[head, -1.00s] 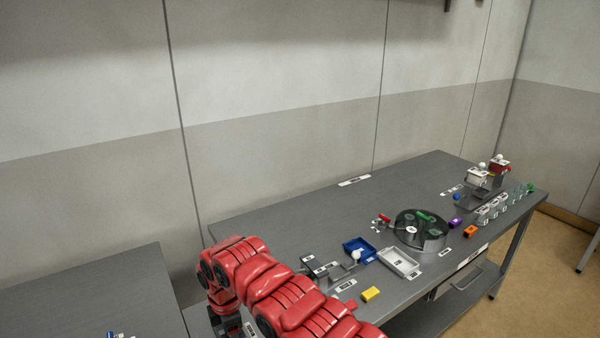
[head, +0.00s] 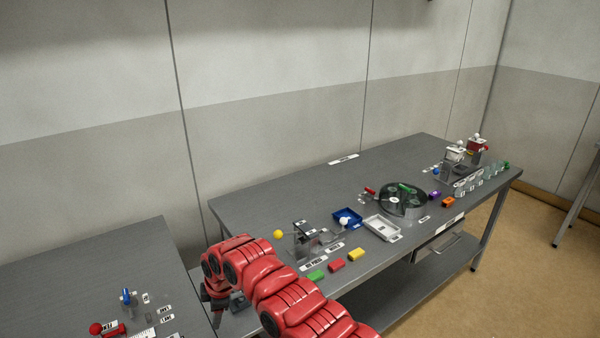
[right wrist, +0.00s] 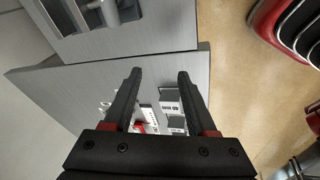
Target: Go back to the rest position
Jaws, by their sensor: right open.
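One red arm of mine (head: 275,285) rises from the bottom edge of the head view and bends down at the near left corner of the long table. Its fingertips are hard to make out there. In the right wrist view my right gripper (right wrist: 158,78) is open, with its two black fingers apart and nothing between them. It hangs above a grey tabletop (right wrist: 60,95) with small white boxes (right wrist: 170,104) on it. My left gripper is not in view.
The long grey table (head: 270,205) bears a dark round turntable (head: 403,200), a white tray (head: 382,228), a blue tray (head: 346,217) and green, red and yellow blocks (head: 356,254). A second table (head: 80,270) stands left, across a narrow gap. Open floor (head: 530,230) lies right.

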